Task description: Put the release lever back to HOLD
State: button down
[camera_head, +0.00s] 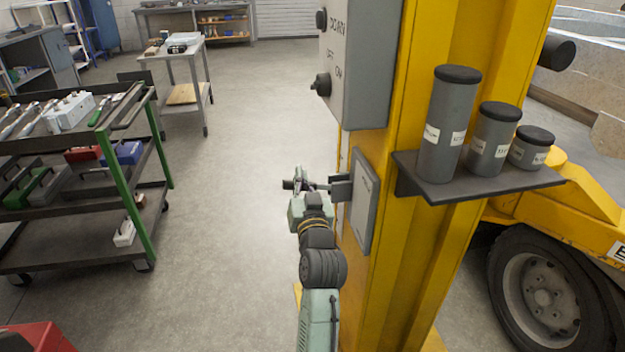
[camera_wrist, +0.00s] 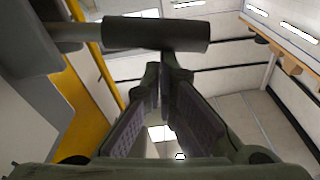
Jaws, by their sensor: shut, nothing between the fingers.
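The release lever shows in the wrist view as a dark cylindrical grip (camera_wrist: 155,33) on a metal rod, running left to a grey mount. In the head view its dark grip end (camera_head: 288,184) sticks out left from the grey mount (camera_head: 341,188) on the yellow post's side plate (camera_head: 364,205). The lever lies about level, partly hidden by my gripper. My gripper (camera_head: 313,180) is at the lever, with its fingertips (camera_wrist: 166,75) together and empty, just below the grip in the wrist picture. I cannot tell whether they touch it. No HOLD marking is readable.
The yellow post (camera_head: 403,190) stands close to the right of my arm. A grey control box (camera_head: 360,60) with knobs sits above the lever. A shelf (camera_head: 480,186) with several grey canisters juts out right. A tool cart (camera_head: 150,190) stands left, with open floor between.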

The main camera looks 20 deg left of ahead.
aim_at(288, 188)
notch_tip(288, 188, down, 7)
jog(key=a+n+g+y+b, duration=0.1)
jog(key=n+b, duration=0.6)
jog(key=shift+s+f, duration=0.2)
jog(key=shift+s, duration=0.1)
jog(key=shift+a, duration=0.1)
jog(key=r+p, duration=0.1)
jog(key=a+r+p, duration=0.1)
jog(key=r, duration=0.1)
jog(key=a+r+p, duration=0.1)
jog(key=shift+s+r+p, duration=0.1)
jog(key=shift+r+p, duration=0.2)
jog(key=shift+p, duration=0.05)
jog(key=f+b+v, duration=0.1)
jog(key=b+v, duration=0.1)
jog(key=v, duration=0.8)
jog(key=shift+f+b, duration=0.2)
jog(key=shift+b, duration=0.15)
